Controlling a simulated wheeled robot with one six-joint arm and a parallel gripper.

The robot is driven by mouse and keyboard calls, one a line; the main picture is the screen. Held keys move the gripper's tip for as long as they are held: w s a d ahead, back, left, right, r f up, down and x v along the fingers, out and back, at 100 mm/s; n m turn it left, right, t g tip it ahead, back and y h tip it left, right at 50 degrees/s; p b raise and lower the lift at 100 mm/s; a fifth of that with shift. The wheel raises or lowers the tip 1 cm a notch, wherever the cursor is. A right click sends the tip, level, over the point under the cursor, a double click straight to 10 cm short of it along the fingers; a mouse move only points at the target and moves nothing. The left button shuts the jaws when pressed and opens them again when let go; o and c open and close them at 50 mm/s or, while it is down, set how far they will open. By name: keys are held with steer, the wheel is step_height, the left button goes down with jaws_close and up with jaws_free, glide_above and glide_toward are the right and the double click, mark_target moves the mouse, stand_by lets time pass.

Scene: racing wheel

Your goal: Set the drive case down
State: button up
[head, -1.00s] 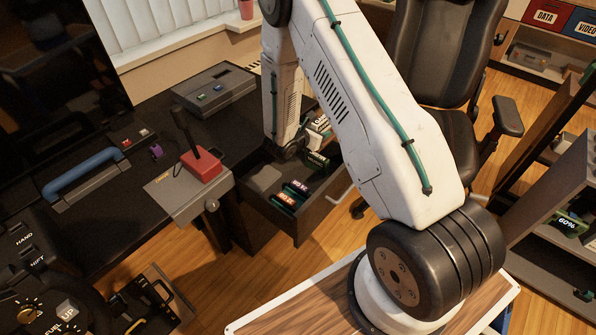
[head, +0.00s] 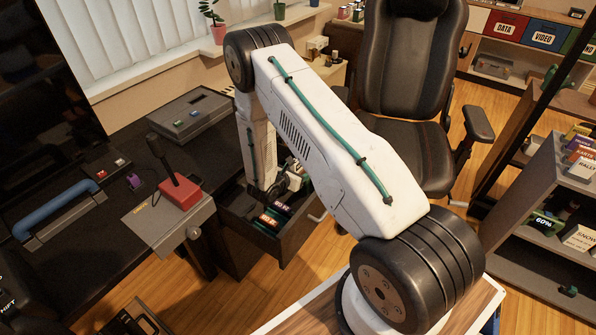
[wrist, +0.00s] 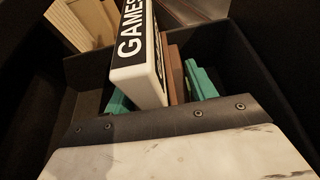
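A case with white edges and a black face lettered GAMES (wrist: 150,75) stands tilted in the middle of the wrist view. It may be the drive case; no label says so. In the head view my gripper (head: 284,186) is low in the open drawer (head: 275,246), mostly hidden by my arm. Its fingertips are not clear, so I cannot tell whether it holds the case. Labelled cartridges (head: 268,220) lie at the drawer's front.
The dark desk carries a joystick box (head: 181,191), a grey console (head: 192,118) and a blue handle (head: 58,208). A black chair (head: 410,150) stands behind my arm. A grey shelf (head: 540,205) with cartridges is at the right. A wooden-looking piece (wrist: 82,22) is at the wrist view's upper left.

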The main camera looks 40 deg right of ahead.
steer(key=shift+w+r, duration=0.1)
steer(key=shift+r, duration=0.05)
steer(key=shift+a+r, duration=0.25)
steer(key=shift+a, duration=0.2)
steer(key=v, duration=1)
steer(key=s+d+r+m+g+y, duration=0.1)
steer(key=s+r+m+g, duration=0.35)
steer(key=r, duration=0.95)
steer(key=s+d+r+m+g+y, duration=0.15)
steer(key=s+r+m, duration=0.55)
steer(key=r, duration=0.7)
steer(key=s+a+r+m+t+y, duration=0.1)
steer(key=s+a+r+m+y, duration=0.4)
steer(key=s, duration=0.5)
steer(key=s+a+r+m+t+y, duration=0.1)
steer(key=s+a+r+m+y, duration=0.4)
steer(key=s, duration=0.5)
step_height(320, 180, up, 3)
steer(key=a, duration=0.2)
steer(key=shift+s+a+t, duration=0.2)
steer(key=shift+a+t, duration=0.1)
steer(key=shift+t, duration=0.1)
steer(key=shift+m, duration=0.25)
steer(key=shift+c, duration=0.3)
